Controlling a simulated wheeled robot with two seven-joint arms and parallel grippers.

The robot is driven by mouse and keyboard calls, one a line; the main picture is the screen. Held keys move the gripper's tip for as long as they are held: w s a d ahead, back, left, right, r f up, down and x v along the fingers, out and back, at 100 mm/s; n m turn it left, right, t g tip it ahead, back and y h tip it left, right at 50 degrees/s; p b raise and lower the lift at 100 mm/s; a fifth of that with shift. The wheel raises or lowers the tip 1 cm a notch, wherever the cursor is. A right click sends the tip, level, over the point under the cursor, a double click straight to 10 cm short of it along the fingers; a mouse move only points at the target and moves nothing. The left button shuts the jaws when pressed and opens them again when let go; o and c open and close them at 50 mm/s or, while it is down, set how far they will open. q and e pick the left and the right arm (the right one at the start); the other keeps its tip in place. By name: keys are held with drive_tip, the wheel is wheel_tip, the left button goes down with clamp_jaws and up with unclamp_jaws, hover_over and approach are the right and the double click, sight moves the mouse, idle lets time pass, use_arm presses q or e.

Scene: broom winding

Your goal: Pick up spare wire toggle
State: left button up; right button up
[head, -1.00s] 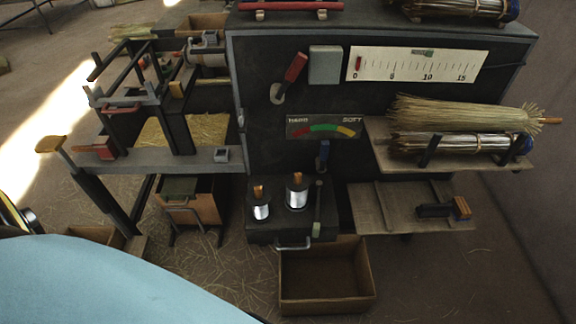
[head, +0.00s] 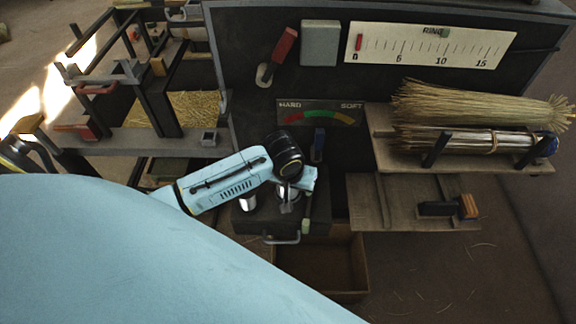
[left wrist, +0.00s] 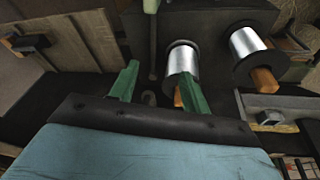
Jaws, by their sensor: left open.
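Two silver wire spools with wooden toggles stand on a dark box (head: 318,212). I cannot tell which one is the spare. In the left wrist view the nearer spool (left wrist: 183,60) has its wooden toggle (left wrist: 179,96) partly behind my right-hand finger. The other spool (left wrist: 250,45) with its toggle (left wrist: 265,78) stands apart at the right. In the head view my left gripper (head: 291,196) is over the right spool and largely hides it; the left spool (head: 247,203) shows beside it. My left gripper's green fingers (left wrist: 158,86) are apart and hold nothing. My right gripper is out of view.
A dark panel with a hard-soft gauge (head: 318,112) rises behind the spools. Shelves with broom bundles (head: 470,105) are at the right. An open cardboard box (head: 322,262) sits below. A bench (head: 140,142) with a frame stands at the left.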

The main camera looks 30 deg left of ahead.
use_arm(q)
drive_tip(key=w+a+r+n+y, duration=0.2)
drive_tip(key=w+a+r+n, duration=0.15)
drive_tip(key=r, duration=0.55)
drive_tip(key=b+x, duration=0.1)
drive_tip(key=x, duration=0.3)
drive_tip(key=b+x, duration=0.1)
drive_tip(key=x, duration=0.3)
drive_tip(key=a+b+x, duration=0.1)
drive_tip(key=x, duration=0.3)
drive_tip(key=shift+s+a+f+b, duration=0.1)
drive_tip(key=shift+s+f+b, duration=0.15)
drive_tip(key=shift+b, duration=0.15)
drive_tip(key=shift+f+g, duration=0.25)
drive_tip(key=shift+g, duration=0.05)
drive_tip(key=shift+w, duration=0.1)
drive_tip(key=c, duration=0.8)
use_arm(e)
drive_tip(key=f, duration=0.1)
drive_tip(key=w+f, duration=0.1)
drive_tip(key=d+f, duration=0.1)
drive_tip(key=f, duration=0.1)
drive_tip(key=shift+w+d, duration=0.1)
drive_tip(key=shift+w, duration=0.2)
use_arm(q)
drive_tip(key=shift+c, duration=0.3)
